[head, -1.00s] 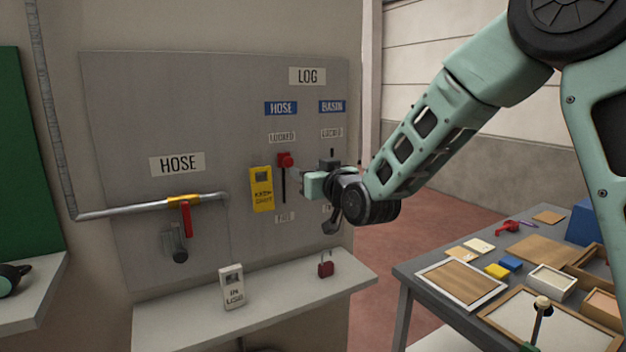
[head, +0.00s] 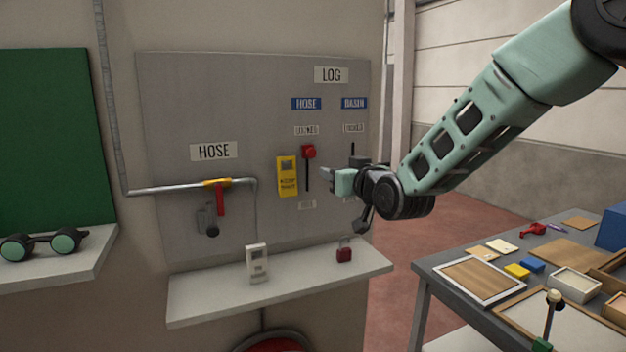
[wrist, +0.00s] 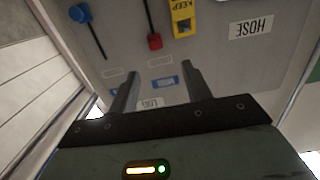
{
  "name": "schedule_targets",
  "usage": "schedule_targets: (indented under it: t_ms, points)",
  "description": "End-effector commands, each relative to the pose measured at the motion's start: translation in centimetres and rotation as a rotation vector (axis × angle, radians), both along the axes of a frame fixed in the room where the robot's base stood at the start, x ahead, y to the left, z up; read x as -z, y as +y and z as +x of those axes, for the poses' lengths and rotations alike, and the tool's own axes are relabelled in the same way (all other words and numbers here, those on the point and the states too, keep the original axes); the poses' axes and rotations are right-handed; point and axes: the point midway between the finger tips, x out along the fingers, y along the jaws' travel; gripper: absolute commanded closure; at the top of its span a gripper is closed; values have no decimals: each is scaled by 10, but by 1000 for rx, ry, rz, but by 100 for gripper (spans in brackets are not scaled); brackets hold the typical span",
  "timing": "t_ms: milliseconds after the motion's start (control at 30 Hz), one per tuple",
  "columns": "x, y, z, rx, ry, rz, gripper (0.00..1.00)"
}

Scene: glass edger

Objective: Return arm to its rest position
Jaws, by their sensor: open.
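My gripper (head: 328,176) is at the end of my green arm, in front of the right part of the grey wall board (head: 165,90). In the wrist view its two dark fingers (wrist: 158,88) stand apart with nothing between them, and the board appears upside down beyond them. The HOSE slider with its red knob (head: 308,152) is near the top of its slot, by the LOCKED label. A yellow tag (head: 287,177) hangs just left of that slot. In the head view my gripper and wrist partly hide the BASIN slot; its blue knob (wrist: 79,13) shows in the wrist view.
A shelf (head: 210,302) below the board carries a white tag (head: 257,262) and a red padlock (head: 344,251). A pipe with a red-handled valve (head: 220,198) is at left. A cluttered workbench (head: 430,266) stands at right.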

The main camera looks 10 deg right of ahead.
Motion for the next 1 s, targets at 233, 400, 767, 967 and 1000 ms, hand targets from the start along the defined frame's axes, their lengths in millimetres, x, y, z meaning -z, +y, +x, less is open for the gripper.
schedule_targets:
  t_ms: [233, 400, 767, 967, 1000]
  points:
    - [66, 78, -107, -187, 430, -117, 52]
    - [115, 100, -219, -300, 774, -263, 52]
    - [158, 59, -409, -393, 1291, -581, 52]
    - [160, 48, -433, -394, 1360, -628, 52]
    - [160, 48, -433, -393, 1361, -629, 52]
